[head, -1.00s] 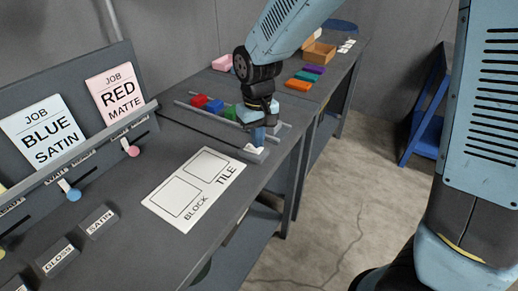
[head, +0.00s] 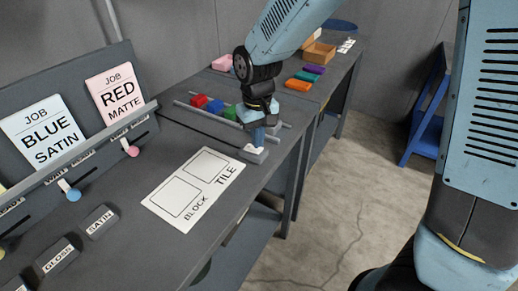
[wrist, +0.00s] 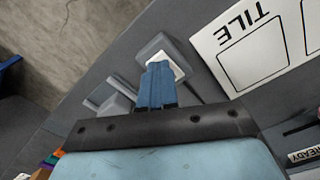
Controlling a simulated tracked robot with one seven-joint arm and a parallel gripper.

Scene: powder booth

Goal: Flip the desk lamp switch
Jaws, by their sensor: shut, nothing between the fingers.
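A small grey switch box (head: 252,155) with a white top sits near the right edge of the bench. In the wrist view the box (wrist: 148,48) shows its white rocker (wrist: 178,68) partly behind my fingertips. My gripper (head: 257,142) points down with its blue fingers together and empty, its tips at the white top. In the wrist view my gripper (wrist: 158,72) overlaps the box; whether it touches or presses the rocker I cannot tell. I cannot make out a desk lamp, and the rocker's tilt is hidden.
A white BLOCK/TILE card (head: 195,187) lies in front of the box. Red, blue and green blocks (head: 214,106) stand behind it by a rail. Job cards (head: 42,132) and sliders are at left. Coloured slabs (head: 306,76) lie on the far bench. Open floor is at right.

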